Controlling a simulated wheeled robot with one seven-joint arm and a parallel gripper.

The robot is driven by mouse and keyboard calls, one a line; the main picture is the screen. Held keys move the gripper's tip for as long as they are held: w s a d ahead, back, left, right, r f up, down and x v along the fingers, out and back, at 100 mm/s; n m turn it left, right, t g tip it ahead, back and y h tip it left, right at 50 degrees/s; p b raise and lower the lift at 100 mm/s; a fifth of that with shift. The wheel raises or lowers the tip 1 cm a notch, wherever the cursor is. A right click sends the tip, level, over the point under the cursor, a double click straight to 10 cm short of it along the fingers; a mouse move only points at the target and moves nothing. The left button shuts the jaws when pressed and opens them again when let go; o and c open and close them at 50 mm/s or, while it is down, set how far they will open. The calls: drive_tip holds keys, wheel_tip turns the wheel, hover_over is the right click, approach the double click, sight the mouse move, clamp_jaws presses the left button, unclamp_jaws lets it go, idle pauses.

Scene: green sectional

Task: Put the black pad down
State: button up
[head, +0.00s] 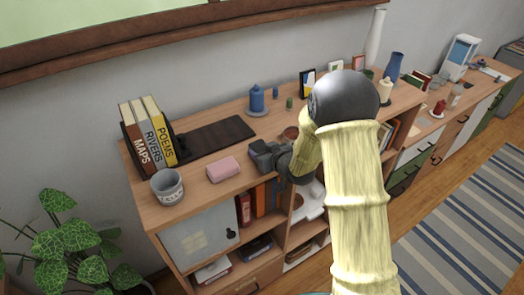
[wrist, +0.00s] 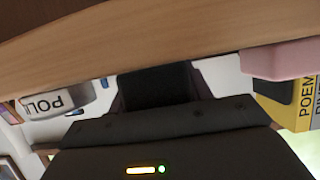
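My gripper (head: 262,153) is low over the front part of the wooden cabinet top, just right of a pink block (head: 223,169). In the wrist view, a dark, rough-textured black pad (wrist: 156,86) sits between the grey fingers, which look shut on it. In the head view the pad cannot be told apart from the dark gripper. A flat black mat (head: 214,137) lies on the cabinet top behind the pink block, left of and behind my gripper. Whether the pad touches the wood cannot be told.
Books (head: 148,135) stand at the left end, with a grey patterned cup (head: 167,186) in front. A blue bottle (head: 257,100) stands behind my gripper. A reddish-brown pot (head: 291,134) is close to its right. The pink block also shows in the wrist view (wrist: 280,60).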

drive_tip(key=o, duration=0.4)
drive_tip(key=shift+o, duration=0.2)
drive_tip(key=shift+r+p, duration=0.2)
drive_tip(key=shift+p, duration=0.1)
drive_tip(key=shift+s+d, duration=0.15)
drive_tip(key=b+v, duration=0.3)
drive_tip(key=v, duration=0.8)
drive_tip(key=shift+s+r+b, duration=0.2)
drive_tip(key=shift+b, duration=0.2)
drive_tip(key=shift+d, duration=0.15)
